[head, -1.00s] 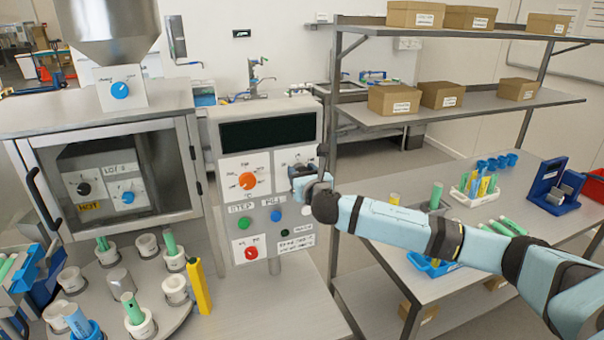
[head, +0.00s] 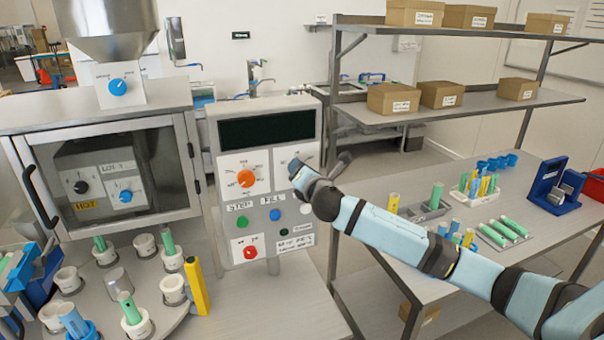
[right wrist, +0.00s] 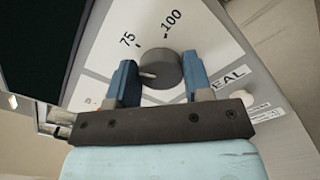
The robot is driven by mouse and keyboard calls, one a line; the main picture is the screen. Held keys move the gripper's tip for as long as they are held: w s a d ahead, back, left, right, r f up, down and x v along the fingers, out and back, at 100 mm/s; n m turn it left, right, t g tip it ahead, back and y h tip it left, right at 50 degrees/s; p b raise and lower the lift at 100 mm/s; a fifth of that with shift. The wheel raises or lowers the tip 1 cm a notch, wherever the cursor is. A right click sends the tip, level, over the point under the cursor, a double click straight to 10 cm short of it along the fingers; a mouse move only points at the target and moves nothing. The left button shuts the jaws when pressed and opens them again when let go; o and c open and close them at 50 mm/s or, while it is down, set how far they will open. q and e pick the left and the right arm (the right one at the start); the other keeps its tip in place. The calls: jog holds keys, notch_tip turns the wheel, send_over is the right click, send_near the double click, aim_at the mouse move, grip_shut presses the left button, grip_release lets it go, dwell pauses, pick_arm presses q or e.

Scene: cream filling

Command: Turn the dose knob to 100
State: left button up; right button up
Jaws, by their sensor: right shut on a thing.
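The dose knob (right wrist: 160,68) is a round dark grey knob on a white plate (right wrist: 125,65) marked 75 and 100. In the right wrist view its white pointer mark points left, on the 75 side and away from the 100 label. My right gripper (right wrist: 160,76) is shut on the knob, one blue finger on each side. In the head view the gripper (head: 298,170) and wrist hide the knob at the right of the control panel (head: 213,150). My left gripper is not in view.
Beside the dose plate is an orange knob (head: 246,178). Below are a green button (head: 243,222), a blue button (head: 275,215) and a red knob (head: 250,252). A turntable with cups (head: 133,325) and a yellow post (head: 196,286) stand to the left.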

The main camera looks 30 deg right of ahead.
pick_arm(q)
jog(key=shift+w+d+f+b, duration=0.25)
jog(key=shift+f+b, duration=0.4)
jog(key=shift+b, duration=0.1)
pick_arm(e)
jog(key=m, duration=1.5)
jog(key=shift+f+m, duration=0.3)
jog(key=shift+m, duration=0.1)
jog(key=o, duration=0.9)
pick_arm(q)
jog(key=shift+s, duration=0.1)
pick_arm(e)
jog(key=shift+s, duration=0.1)
